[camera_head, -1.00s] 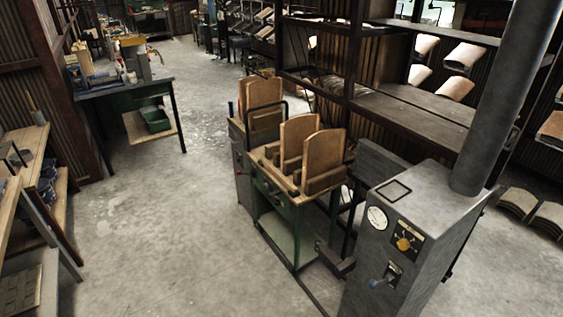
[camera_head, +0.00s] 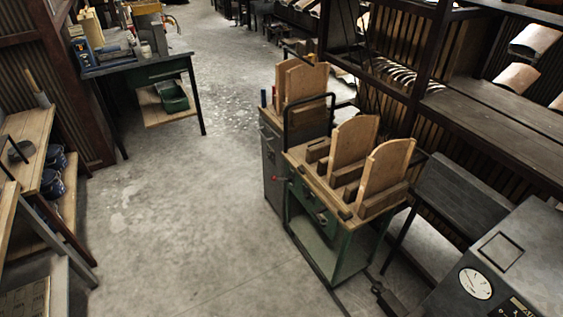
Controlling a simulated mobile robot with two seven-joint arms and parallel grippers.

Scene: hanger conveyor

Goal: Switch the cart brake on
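A green-framed cart (camera_head: 349,249) with a wooden top stands right of the middle. Upright wooden boards (camera_head: 383,166) sit in slots on its top. A black bar handle (camera_head: 309,98) rises at its far end, by a grey cabinet (camera_head: 271,165). A small red knob (camera_head: 275,179) on a short rod shows at the cart's left side, near the cabinet. I cannot tell whether this is the brake or how it is set. Neither of my grippers is in view.
A grey machine box (camera_head: 520,255) with a dial gauge stands at lower right, partly cut off. Dark shelving (camera_head: 490,115) runs behind the cart. A green table (camera_head: 140,70) stands at upper left and wooden benches at far left. Concrete floor (camera_head: 190,220) left of the cart is clear.

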